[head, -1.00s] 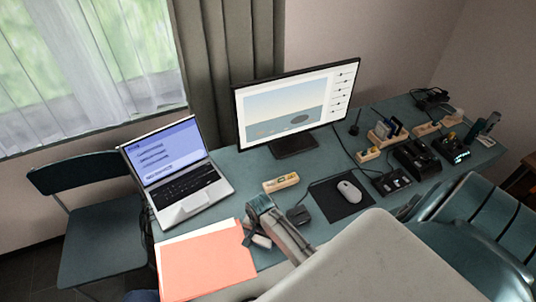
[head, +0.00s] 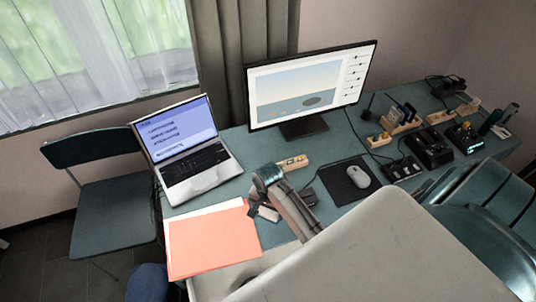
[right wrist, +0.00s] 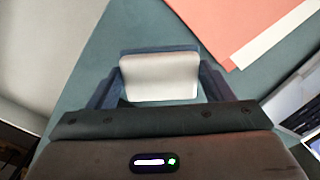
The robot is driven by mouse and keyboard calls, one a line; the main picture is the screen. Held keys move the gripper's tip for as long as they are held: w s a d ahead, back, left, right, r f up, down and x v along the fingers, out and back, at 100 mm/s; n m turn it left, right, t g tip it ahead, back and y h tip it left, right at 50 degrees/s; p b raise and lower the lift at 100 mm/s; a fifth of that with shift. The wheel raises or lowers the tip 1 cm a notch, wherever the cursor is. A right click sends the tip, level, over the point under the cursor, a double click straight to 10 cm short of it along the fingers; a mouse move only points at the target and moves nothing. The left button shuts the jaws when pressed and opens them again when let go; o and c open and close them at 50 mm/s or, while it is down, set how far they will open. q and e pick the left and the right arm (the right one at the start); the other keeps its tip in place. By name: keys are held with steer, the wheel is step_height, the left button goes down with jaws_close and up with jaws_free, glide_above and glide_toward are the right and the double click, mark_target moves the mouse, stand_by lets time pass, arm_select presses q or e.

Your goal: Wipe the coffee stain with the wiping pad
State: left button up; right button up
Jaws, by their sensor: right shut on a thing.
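My right gripper (head: 264,213) is over the teal table (head: 228,147), just right of the orange folder. In the right wrist view my right gripper (right wrist: 160,85) is shut on the wiping pad (right wrist: 160,77), a pale, flat, rounded block between its two fingers. The pad also shows as a small whitish piece in the head view (head: 268,214). I cannot tell whether the pad touches the table top. No coffee stain can be made out; my arm hides part of the table. My left gripper is not in view.
An open laptop (head: 190,165) stands behind the orange folder (head: 212,240). A wooden power strip (head: 293,162), a small dark box (head: 308,196), a mouse (head: 358,176) and a monitor (head: 312,88) are nearby. Teal chairs (head: 115,215) flank the table.

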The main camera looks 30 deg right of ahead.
steer(key=shift+r, duration=0.25)
steer(key=shift+r, duration=1.4)
